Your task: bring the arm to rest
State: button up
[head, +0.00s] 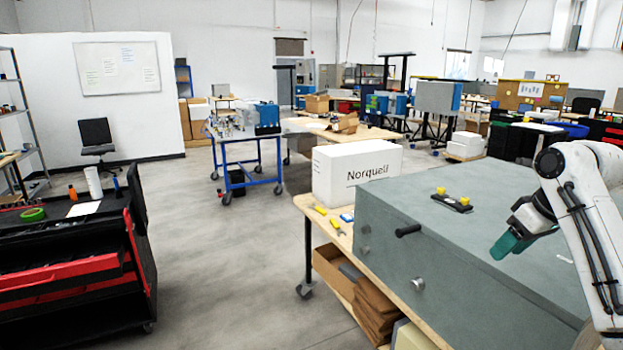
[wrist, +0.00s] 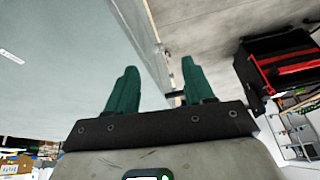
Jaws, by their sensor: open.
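My arm (head: 585,200) rises at the right of the head view and bends over the large grey-green box. My gripper (head: 505,246) has teal fingers and hangs above the box's top, apart from other things as far as I can tell. In the wrist view my gripper (wrist: 158,80) shows two teal fingers spread wide, with nothing between them. The gripper is open and empty. The grey-green box (head: 400,262) also fills the upper left of the wrist view (wrist: 60,70).
A yellow-and-black part (head: 453,201) lies on the box's top. A white Norquell carton (head: 357,174) stands on the wooden bench (head: 308,205) beside it. A red-and-black tool cart (head: 75,268) is at the left. The floor (head: 225,265) between cart and bench is clear.

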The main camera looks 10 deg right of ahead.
jog(key=s+a+f+m+y, duration=0.1)
jog(key=s+a+f, duration=0.3)
jog(key=a+f, duration=0.45)
jog(key=s+a+f, duration=0.3)
jog(key=a+f, duration=0.3)
jog(key=f, duration=0.5)
jog(key=s+a+f+m+g, duration=0.1)
jog(key=s+a+f, duration=0.4)
jog(key=s+f, duration=0.65)
jog(key=s+d+f+g+h, duration=0.1)
jog(key=s, duration=1)
jog(key=s+f+m+g+h, duration=0.1)
jog(key=s+f, duration=0.1)
jog(key=s, duration=0.9)
jog(key=shift+s+d+h, duration=0.35)
jog(key=shift+h, duration=0.05)
